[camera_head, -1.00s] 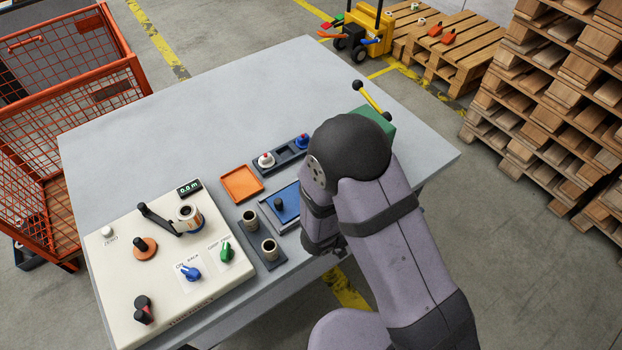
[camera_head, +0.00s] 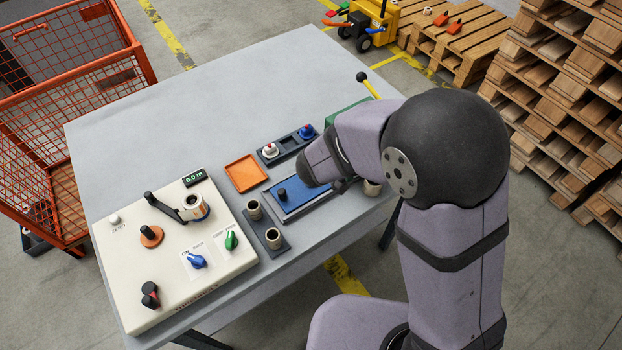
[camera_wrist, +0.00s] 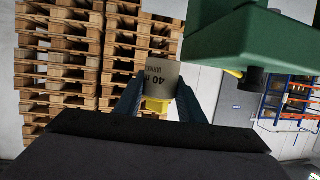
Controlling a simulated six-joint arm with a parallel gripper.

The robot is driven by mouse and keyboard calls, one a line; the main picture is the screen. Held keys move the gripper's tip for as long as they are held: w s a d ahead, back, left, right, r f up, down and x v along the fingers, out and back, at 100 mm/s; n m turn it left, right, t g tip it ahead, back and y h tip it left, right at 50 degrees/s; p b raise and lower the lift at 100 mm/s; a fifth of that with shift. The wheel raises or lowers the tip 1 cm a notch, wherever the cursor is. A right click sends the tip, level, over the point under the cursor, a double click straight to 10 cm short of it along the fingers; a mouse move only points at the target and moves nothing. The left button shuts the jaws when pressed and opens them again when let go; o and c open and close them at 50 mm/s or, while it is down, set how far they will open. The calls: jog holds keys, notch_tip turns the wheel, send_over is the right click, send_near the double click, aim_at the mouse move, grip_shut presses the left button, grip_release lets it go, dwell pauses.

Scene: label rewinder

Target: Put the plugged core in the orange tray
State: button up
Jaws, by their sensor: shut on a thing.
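My gripper (camera_wrist: 158,106) is shut on a pale tan core (camera_wrist: 161,72) with dark "40 m" print, upside down in the wrist view. A yellow patch shows between the fingers below the core; I cannot tell whether it is a plug. In the head view a core (camera_head: 372,188) shows beside my gripper (camera_head: 345,184), partly hidden by my arm, near the table's right edge. The orange tray (camera_head: 246,173) lies flat and empty on the table, left of my gripper.
A blue pad (camera_head: 305,196) with a dark knob lies between tray and gripper. Two cores (camera_head: 254,209) stand in a dark holder. A dark rack (camera_head: 289,147) holds a white and a blue item. The rewinder (camera_head: 160,265) is at left; a green block (camera_wrist: 250,45) is close by.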

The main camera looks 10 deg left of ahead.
jog(key=r, duration=0.1)
jog(key=a+r, duration=0.1)
jog(key=w+r, duration=0.1)
jog(key=shift+w+a+r+n+t+y, duration=0.1)
jog(key=shift+a+r+n+t+y, duration=0.05)
jog(key=shift+a+n+t+y, duration=0.2)
jog(key=a+f+n+y+b, duration=0.1)
jog(key=a, duration=0.2)
jog(key=s+a+n+t+y+b, duration=0.1)
jog(key=a, duration=0.1)
jog(key=a+f+n+y+b, duration=0.1)
jog(key=a+y+b, duration=0.1)
jog(key=a, duration=0.1)
jog(key=shift+s+a+f+t, duration=0.15)
jog(key=shift+a+f+t, duration=0.15)
jog(key=shift+a+t, duration=0.05)
jog(key=s+a+f+n+y+b, duration=0.4)
jog(key=s+a+f+b, duration=0.1)
jog(key=a, duration=0.3)
jog(key=shift+s+f+t, duration=0.2)
jog(key=shift+f+t, duration=0.05)
jog(key=shift+t, duration=0.05)
jog(key=shift+f+b, duration=0.8)
jog(key=shift+f, duration=4.05)
